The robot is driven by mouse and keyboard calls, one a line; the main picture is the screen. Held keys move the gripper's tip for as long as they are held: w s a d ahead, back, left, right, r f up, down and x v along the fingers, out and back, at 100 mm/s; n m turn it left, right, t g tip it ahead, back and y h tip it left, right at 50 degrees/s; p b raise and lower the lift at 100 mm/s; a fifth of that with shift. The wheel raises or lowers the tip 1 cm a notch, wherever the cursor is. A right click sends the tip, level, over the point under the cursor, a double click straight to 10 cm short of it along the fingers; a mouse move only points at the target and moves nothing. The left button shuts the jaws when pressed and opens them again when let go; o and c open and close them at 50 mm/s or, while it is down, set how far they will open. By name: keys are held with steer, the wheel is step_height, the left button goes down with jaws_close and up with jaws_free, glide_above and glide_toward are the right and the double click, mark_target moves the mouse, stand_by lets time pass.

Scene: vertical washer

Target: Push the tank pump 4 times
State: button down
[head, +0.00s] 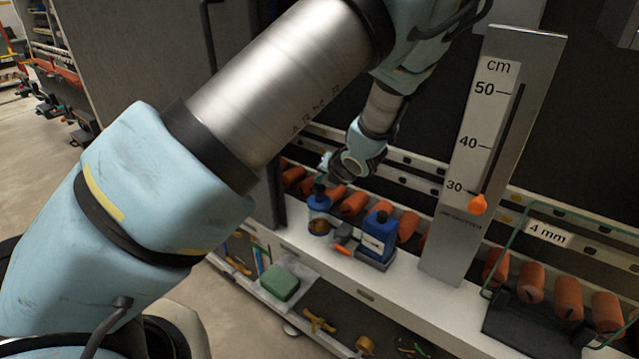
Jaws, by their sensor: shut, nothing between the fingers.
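A small round blue tank with a dark pump top (319,204) stands on the white ledge, left of a boxy blue container. It looks like the tank pump. My gripper (322,178) is shut and points down just above the dark top. Whether its tips touch the top cannot be told from here. The gripper is small and partly hidden by my wrist, and nothing shows between its fingers.
The blue container (378,238) with a white label stands close on the right. Orange rollers (408,227) line the back of the ledge. A tall metal scale (462,220) stands further right. A lower shelf (330,325) holds a green block (279,283) and tools.

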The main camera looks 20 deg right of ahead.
mark_target(321, 188)
steer(key=shift+f+b, duration=0.45)
steer(key=shift+f, duration=0.1)
steer(key=shift+r, duration=0.1)
stand_by(0.5)
steer(key=shift+r+p, duration=1)
steer(key=shift+r, duration=0.55)
steer(key=shift+r, duration=0.1)
step_height(321, 188, up, 5)
steer(key=p, duration=0.3)
steer(key=shift+p, duration=0.3)
stand_by(1.6)
step_height(321, 188, up, 4)
steer(key=shift+f+b, duration=0.15)
steer(key=shift+b, duration=0.3)
